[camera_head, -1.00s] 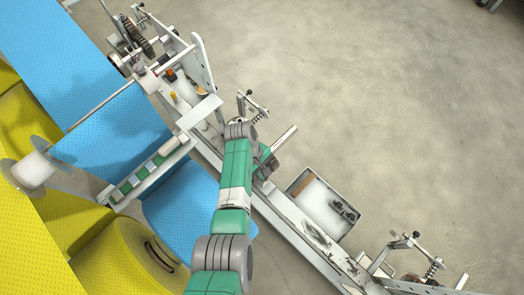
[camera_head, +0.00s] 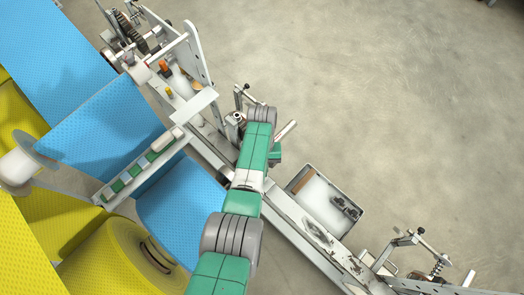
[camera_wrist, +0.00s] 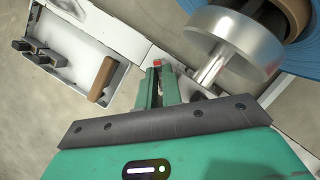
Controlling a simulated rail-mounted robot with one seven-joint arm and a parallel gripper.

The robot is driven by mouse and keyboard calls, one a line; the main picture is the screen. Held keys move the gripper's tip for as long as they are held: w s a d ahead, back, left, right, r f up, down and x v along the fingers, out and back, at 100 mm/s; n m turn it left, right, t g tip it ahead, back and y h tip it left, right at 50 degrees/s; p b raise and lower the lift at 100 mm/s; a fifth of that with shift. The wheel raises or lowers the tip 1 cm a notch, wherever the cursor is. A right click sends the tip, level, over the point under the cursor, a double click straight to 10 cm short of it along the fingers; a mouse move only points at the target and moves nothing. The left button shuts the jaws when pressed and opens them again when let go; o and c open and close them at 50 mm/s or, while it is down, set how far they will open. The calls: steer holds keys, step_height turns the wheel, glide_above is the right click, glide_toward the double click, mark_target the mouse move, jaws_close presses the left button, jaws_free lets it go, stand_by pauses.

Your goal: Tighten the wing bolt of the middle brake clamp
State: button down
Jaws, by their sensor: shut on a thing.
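My gripper (camera_wrist: 158,88) shows in the wrist view with its two green fingers close together. A small red part (camera_wrist: 157,62) shows at the fingertips, and the fingers are shut on it. I cannot tell its full shape or whether it is the wing bolt. In the head view my arm hides the gripper and most of the middle brake clamp. A metal post with a lever (camera_head: 239,97) stands just left of my arm's end. Another clamp with a spring and levers (camera_head: 437,264) stands at the lower right.
A white tray (camera_head: 346,231) with black blocks and a brown piece lies right of the rail. It also shows in the wrist view (camera_wrist: 62,75). A shiny metal cylinder (camera_wrist: 240,38) beside a blue roll is close right of the fingers. Blue and yellow film rolls lie at left.

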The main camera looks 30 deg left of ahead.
steer(key=shift+m+y, duration=0.3)
steer(key=shift+m, duration=0.4)
steer(key=c, duration=1.8)
jaws_free()
steer(key=shift+c, duration=0.2)
steer(key=p+v, duration=0.1)
steer(key=v, duration=0.6)
steer(key=shift+w+r+p, duration=0.2)
steer(key=shift+r+p, duration=0.15)
